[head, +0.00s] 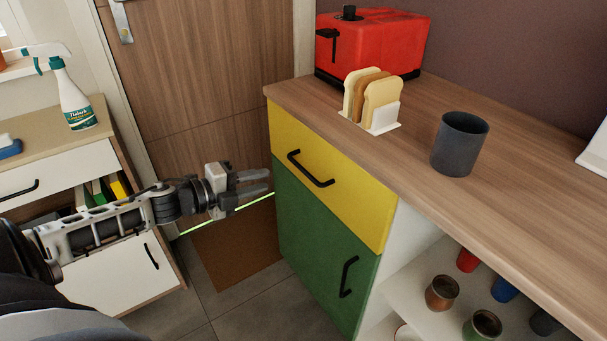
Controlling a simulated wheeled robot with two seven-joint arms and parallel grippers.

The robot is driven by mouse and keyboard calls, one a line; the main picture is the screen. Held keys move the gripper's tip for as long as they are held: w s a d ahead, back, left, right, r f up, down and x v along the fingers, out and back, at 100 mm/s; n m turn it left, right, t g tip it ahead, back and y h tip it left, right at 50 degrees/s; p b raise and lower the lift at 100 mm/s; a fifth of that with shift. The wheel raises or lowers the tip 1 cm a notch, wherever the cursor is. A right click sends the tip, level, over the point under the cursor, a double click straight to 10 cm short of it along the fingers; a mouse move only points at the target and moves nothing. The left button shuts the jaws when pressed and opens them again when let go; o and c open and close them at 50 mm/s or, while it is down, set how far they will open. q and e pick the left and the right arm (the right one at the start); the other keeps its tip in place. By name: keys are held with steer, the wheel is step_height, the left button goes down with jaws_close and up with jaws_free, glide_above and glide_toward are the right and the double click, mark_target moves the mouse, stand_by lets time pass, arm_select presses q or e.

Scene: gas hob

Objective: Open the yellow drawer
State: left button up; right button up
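The yellow drawer (345,190) is the top front of the cabinet under the wooden counter, and it looks shut. Its black bar handle (311,170) sits left of the middle of the drawer front. My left gripper (268,182) comes in from the left, with its fingers pointing right towards the cabinet. It is open and empty, with a gap between its two fingers. In the picture it is left of and a little below the handle, apart from it. My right gripper is not in view.
A green door (318,245) with a black handle is below the drawer. The counter (425,150) holds a red toaster (385,45), bread slices in a rack (384,116) and a grey cup (460,143). Open shelves with several cups are at right. A white drawer unit (70,172) stands at left.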

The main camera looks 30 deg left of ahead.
mark_target(303, 169)
arm_select(q)
steer(key=b+x, duration=0.1)
steer(key=x, duration=1.1)
steer(key=shift+w+f, duration=0.15)
steer(key=shift+w, duration=0.1)
jaws_close()
